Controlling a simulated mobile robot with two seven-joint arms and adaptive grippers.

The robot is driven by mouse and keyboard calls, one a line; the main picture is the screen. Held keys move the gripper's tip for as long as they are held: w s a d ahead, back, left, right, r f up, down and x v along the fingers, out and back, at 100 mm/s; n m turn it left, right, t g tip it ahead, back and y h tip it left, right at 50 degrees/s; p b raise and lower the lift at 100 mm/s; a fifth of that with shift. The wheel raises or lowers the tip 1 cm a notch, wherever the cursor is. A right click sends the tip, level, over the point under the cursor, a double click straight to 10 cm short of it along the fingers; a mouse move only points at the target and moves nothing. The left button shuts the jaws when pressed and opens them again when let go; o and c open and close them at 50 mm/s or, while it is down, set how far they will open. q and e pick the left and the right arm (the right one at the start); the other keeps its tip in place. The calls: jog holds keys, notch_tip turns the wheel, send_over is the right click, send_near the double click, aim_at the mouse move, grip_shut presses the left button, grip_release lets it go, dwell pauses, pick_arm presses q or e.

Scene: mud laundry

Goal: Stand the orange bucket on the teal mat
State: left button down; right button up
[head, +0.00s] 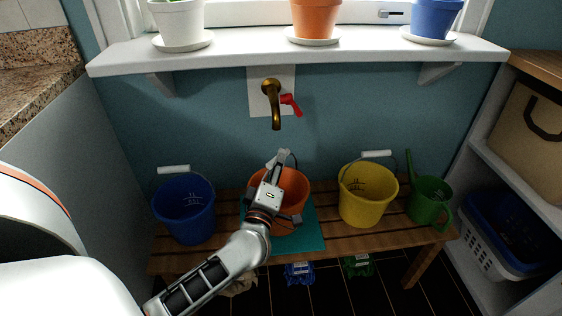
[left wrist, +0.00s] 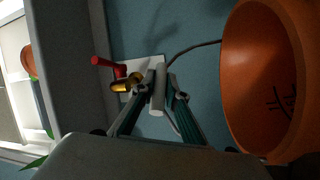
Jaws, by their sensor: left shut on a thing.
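The orange bucket (head: 294,186) is upright at the middle of the bench, over the teal mat (head: 312,236). My arm covers part of it, and I cannot tell whether its base touches the mat. In the left wrist view the bucket (left wrist: 262,75) is at the right, with its wire handle running to a pale grip (left wrist: 158,88). My left gripper (head: 278,161) is above the bucket's rim, its fingers (left wrist: 158,95) shut on that handle grip. My right gripper is not in view.
A blue bucket (head: 185,212) stands left on the wooden bench (head: 335,236); a yellow bucket (head: 367,198) and green watering can (head: 429,200) stand right. A brass tap (head: 272,98) with red lever juts out above. A sill (head: 355,50) with pots is higher.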

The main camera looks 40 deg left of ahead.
pick_arm(q)
jog(key=shift+f, duration=0.1)
jog(key=c, duration=2)
grip_release()
jog(key=shift+s, duration=0.1)
jog(key=p+v, duration=0.1)
jog(key=v, duration=1)
jog(key=shift+s+d, duration=0.25)
jog(key=shift+s, duration=0.1)
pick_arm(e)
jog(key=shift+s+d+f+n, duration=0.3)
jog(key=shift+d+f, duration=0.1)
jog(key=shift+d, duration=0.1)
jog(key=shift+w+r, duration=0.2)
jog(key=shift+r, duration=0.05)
